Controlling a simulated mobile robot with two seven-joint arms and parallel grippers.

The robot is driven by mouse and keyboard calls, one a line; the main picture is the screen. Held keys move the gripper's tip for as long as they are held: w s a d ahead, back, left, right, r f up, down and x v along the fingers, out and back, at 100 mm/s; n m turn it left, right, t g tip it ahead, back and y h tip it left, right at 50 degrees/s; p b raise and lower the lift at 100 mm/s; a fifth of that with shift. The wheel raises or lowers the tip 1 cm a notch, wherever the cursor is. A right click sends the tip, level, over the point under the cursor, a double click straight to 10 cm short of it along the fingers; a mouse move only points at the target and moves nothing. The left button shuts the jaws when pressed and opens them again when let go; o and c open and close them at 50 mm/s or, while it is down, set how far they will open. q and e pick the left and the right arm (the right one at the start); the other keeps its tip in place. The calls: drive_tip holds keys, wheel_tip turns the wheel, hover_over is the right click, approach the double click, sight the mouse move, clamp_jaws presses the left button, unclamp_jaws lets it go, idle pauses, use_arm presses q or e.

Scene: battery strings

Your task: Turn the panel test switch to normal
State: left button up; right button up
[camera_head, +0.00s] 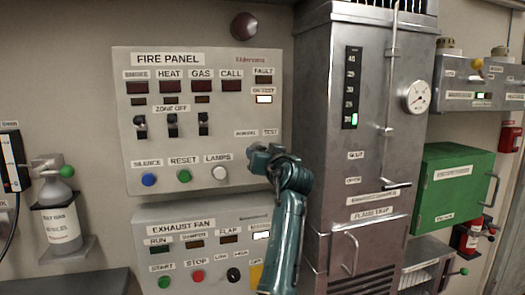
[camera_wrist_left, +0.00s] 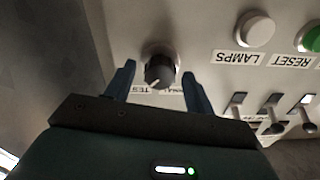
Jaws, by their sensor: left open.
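The fire panel (camera_head: 215,140) is a pale wall box with NORMAL and TEST labels on its right side. The test switch (camera_wrist_left: 160,70) is a dark round knob in the left wrist view, which sees the panel upside down. Its pale pointer mark points down-left, toward the TEST label (camera_wrist_left: 128,90). My left gripper (camera_wrist_left: 158,82) is open, with one blue finger on each side of the knob and visible gaps between. In the head view my left gripper (camera_head: 262,158) is at the panel's lower right and hides the knob. My right gripper is in neither view.
A lit ON TEST lamp (camera_head: 264,98) is above the labels. The LAMPS button (camera_head: 219,173) is close left of my gripper, beside RESET (camera_head: 184,176). The exhaust fan panel (camera_head: 190,215) is below. A steel cabinet (camera_head: 340,130) stands close on the right.

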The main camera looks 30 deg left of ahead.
use_arm(q)
drive_tip(key=shift+w+a, duration=0.4)
drive_tip(key=shift+a, duration=0.1)
drive_tip(key=shift+c, duration=0.5)
